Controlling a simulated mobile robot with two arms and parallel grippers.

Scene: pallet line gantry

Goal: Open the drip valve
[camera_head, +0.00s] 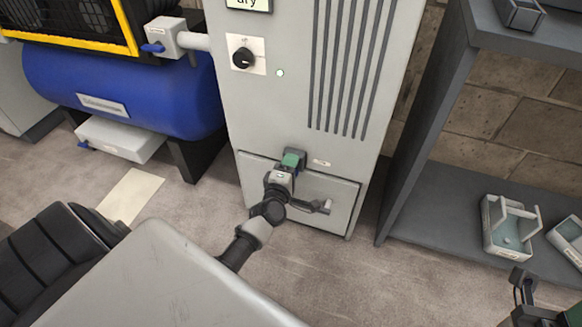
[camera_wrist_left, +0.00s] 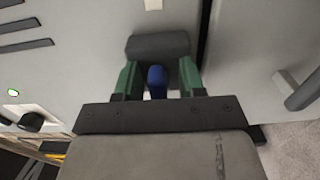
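My left gripper (camera_head: 291,161) is at the front of the pale grey cabinet, just above its lower panel. In the left wrist view its two green fingers (camera_wrist_left: 160,82) stand apart, on either side of a small blue lever (camera_wrist_left: 157,77), with gaps visible beside it. The lever sits below a dark grey block (camera_wrist_left: 158,46) on the cabinet front.
The cabinet's lower panel has a bar handle (camera_head: 318,206) right of my left gripper. A dark knob (camera_head: 242,58) is higher up. A blue tank (camera_head: 120,90) with a blue-levered valve (camera_head: 160,45) stands left. A grey shelf (camera_head: 440,205) with trays stands right.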

